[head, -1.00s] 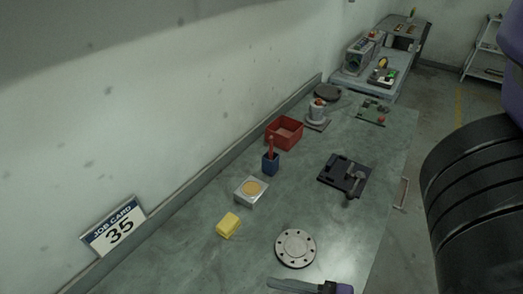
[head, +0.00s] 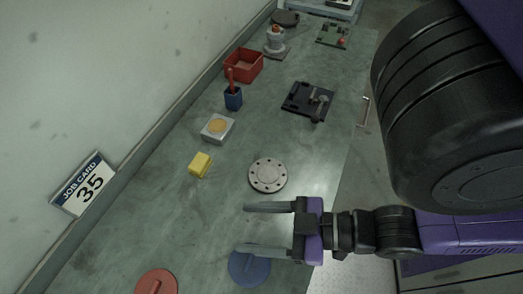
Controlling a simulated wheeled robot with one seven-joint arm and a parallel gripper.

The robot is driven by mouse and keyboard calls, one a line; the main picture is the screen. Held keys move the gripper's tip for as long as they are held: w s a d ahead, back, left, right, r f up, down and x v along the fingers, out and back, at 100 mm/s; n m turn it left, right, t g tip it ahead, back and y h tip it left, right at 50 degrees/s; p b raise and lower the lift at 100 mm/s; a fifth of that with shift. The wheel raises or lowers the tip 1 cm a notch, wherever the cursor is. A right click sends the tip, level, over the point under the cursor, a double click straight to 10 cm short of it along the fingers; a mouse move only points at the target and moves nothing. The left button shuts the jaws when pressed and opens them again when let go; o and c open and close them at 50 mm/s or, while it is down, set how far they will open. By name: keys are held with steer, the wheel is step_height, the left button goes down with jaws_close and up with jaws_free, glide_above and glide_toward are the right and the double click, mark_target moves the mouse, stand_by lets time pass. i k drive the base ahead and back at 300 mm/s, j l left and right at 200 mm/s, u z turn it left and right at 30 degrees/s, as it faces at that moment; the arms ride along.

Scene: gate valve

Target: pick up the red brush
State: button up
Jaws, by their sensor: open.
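The red brush (head: 231,77) stands upright in a small blue holder (head: 233,98) on the workbench, near the wall side. Only its red upper part shows; its lower end is hidden inside the holder. My gripper (head: 246,229) is open and empty, with its two fingers pointing left over the near part of the bench. It is well apart from the brush, which is farther up the bench.
Between them lie a grey flange disc (head: 267,175), a yellow block (head: 200,164) and a metal box with a tan round top (head: 217,128). A red bin (head: 244,65) stands behind the holder. A black plate (head: 308,101) lies to the right. Blue (head: 249,268) and red (head: 157,283) discs are nearest.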

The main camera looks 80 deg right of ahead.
mark_target(232, 88)
steer(key=k+l+z, duration=0.15)
steer(key=l, duration=0.2)
steer(key=k+l+z, duration=0.2)
steer(key=l, duration=0.2)
steer(key=k+l+z, duration=0.15)
steer(key=l, duration=0.2)
